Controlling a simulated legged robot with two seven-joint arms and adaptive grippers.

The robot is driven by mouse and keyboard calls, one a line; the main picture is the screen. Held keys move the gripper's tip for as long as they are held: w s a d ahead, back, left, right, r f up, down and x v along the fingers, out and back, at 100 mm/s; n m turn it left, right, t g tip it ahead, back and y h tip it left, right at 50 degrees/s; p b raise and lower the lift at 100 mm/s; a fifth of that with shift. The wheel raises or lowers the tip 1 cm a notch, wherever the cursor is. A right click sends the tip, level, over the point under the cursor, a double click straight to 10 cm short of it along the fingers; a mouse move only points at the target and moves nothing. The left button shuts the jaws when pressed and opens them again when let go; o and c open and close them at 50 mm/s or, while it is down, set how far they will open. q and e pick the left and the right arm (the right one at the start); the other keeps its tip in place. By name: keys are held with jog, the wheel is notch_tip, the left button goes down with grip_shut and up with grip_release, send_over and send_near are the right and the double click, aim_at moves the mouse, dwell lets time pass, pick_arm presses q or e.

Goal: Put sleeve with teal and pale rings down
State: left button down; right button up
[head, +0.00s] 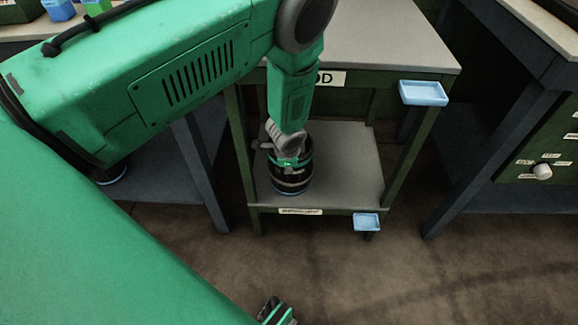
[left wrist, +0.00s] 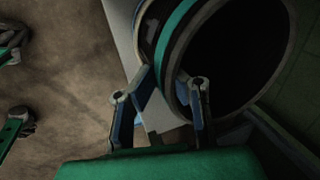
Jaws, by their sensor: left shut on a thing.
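The sleeve with teal and pale rings (head: 291,182) is a dark, hollow cylinder, upright at the lower shelf (head: 342,165) of a green stand. Whether its base touches the shelf is unclear. My left gripper (head: 288,160) reaches down from above and is shut on the sleeve's near wall. In the left wrist view, the fingers (left wrist: 165,100) straddle the wall of the sleeve (left wrist: 176,50), with its teal band and dark opening visible. My right gripper (head: 275,314) is partly cut off at the bottom edge, away from the sleeve; its finger opening is unclear.
The stand's grey top (head: 385,40) overhangs the lower shelf behind my left arm. A blue tray (head: 423,93) projects at its upper right and another (head: 367,222) at its lower right. The shelf right of the sleeve is bare. A dark table (head: 515,75) stands at right.

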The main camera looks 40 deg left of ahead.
pick_arm(q)
jog(key=c, duration=1.6)
grip_release()
jog(key=shift+a, duration=0.25)
jog(key=shift+c, duration=0.2)
jog(key=d+p+v, duration=0.1)
jog(key=p+v, duration=0.3)
jog(key=v, duration=0.8)
jog(key=s+d+f+n+g+h, duration=0.1)
jog(key=s+n, duration=0.4)
jog(key=s, duration=0.9)
jog(key=s+d+f+n+g, duration=0.1)
jog(key=s+n, duration=0.4)
jog(key=s, duration=0.9)
jog(key=shift+s+d+f+g+h, duration=0.15)
jog(key=shift+d+f+g+h, duration=0.2)
jog(key=shift+f, duration=0.4)
pick_arm(e)
notch_tip(320, 180, up, 5)
jog(key=shift+f, duration=0.2)
pick_arm(q)
notch_tip(320, 180, up, 7)
jog(key=p, duration=0.7)
jog(key=shift+p, duration=0.3)
pick_arm(e)
notch_tip(320, 180, up, 7)
jog(key=shift+r, duration=0.15)
